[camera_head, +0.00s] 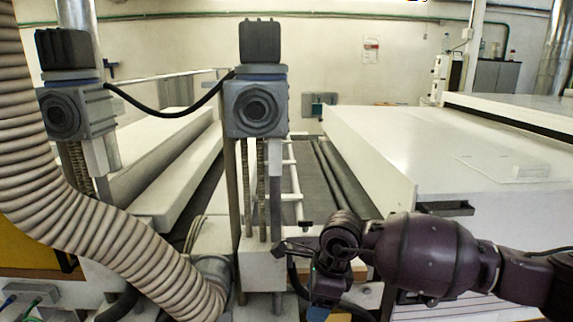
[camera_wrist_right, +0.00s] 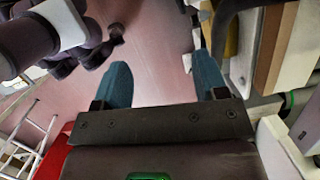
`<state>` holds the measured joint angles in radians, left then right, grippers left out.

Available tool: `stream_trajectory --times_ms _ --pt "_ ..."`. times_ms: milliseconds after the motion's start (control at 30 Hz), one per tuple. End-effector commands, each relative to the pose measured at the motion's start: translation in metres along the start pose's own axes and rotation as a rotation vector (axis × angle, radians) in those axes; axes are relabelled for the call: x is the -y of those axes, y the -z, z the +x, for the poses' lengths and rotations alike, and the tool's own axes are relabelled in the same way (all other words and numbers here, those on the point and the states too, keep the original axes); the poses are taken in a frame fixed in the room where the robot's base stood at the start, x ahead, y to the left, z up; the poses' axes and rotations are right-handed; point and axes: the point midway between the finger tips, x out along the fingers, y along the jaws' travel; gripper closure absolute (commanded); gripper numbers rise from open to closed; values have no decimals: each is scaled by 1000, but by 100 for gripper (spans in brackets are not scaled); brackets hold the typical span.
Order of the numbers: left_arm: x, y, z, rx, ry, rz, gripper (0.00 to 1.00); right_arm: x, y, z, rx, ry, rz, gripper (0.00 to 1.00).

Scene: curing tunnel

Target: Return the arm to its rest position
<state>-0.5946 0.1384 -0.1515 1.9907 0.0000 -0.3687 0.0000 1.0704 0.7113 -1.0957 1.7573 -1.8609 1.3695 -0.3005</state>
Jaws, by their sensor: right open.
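My right arm (camera_head: 425,255) is dark purple and comes in from the right in the head view, held out in front of the white machine. Its wrist (camera_head: 335,262) bends downward near the middle of that view, and only a bit of blue finger shows at the bottom edge. In the right wrist view my right gripper (camera_wrist_right: 160,76) has two teal fingers set wide apart. It is open, with nothing between the fingers but pinkish floor beyond. My left arm and gripper do not show in the head view.
A ribbed hose (camera_head: 95,222) crosses the left side. A grey motor unit (camera_head: 256,105) on posts stands left of my wrist. A white machine housing (camera_head: 430,150) lies behind my arm. In the wrist view, a ladder (camera_wrist_right: 22,147) and stacked boards (camera_wrist_right: 272,45) flank open floor (camera_wrist_right: 150,40).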

Motion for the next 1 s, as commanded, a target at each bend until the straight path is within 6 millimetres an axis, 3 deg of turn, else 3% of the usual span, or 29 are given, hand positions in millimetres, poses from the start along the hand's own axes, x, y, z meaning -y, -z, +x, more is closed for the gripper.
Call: stream_trajectory --times_ms 33,100,300,400,567,767,867,1000 --pt "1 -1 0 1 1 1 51 -20 -10 15 93 -79 36 34" --pt "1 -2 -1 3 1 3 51 -44 -27 26 225 -182 98 34" --pt "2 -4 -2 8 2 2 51 -96 -67 33 594 -458 331 34" --pt "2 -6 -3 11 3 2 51 -110 -81 27 769 -585 476 34" --pt "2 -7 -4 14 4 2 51 -115 -88 12 1037 -773 749 34" --pt "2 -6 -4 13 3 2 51 -100 -67 0 1339 -974 1150 34" --pt "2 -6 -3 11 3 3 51 -89 -43 1 1474 -1059 1373 34" --pt "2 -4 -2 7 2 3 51 -77 3 14 1644 -1157 1709 34"
